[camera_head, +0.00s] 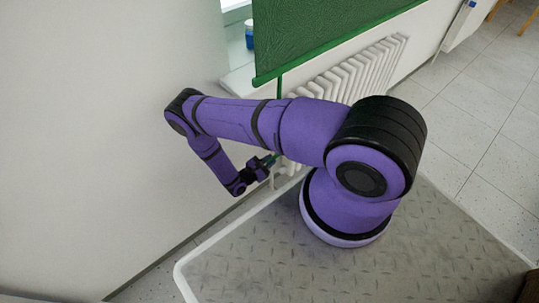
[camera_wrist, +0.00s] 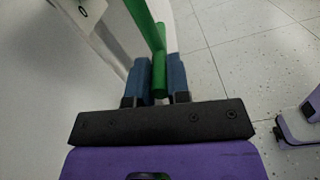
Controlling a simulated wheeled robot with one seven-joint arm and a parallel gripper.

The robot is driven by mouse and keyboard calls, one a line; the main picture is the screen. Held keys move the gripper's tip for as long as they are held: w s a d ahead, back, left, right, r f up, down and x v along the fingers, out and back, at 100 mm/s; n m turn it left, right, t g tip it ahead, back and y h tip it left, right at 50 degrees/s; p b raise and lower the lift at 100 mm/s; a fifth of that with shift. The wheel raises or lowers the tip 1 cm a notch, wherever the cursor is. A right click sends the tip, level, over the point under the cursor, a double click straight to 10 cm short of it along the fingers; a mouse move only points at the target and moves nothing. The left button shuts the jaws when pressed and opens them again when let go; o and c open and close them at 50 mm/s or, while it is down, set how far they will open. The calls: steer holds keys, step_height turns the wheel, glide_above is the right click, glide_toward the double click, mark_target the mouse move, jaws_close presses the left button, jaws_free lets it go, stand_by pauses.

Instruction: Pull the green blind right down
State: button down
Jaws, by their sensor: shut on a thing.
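The green blind (camera_head: 325,22) hangs at the top of the head view, its green bottom bar (camera_head: 325,47) level with the top of the radiator. A thin green pull piece (camera_head: 279,84) hangs from the bar near its left end and passes behind my arm. My gripper (camera_head: 271,159) is low beside the wall. In the wrist view its two blue fingers (camera_wrist: 160,78) are shut on the green pull handle (camera_wrist: 160,72). The green pull piece runs up and away from the handle there. My forearm hides part of the pull in the head view.
A white radiator (camera_head: 350,76) stands under the blind, behind my arm. A blue item (camera_head: 249,36) stands on the window sill (camera_head: 238,80) at the blind's left. Plain wall (camera_head: 90,120) fills the left side. Open tiled floor (camera_head: 490,130) lies to the right.

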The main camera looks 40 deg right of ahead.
steer(key=shift+f, duration=0.95)
steer(key=shift+a, duration=0.1)
steer(key=c, duration=1.1)
jaws_free()
steer(key=a, duration=1)
steer(key=shift+s+a, duration=0.2)
steer(key=shift+a, duration=0.15)
steer(key=shift+s, duration=0.1)
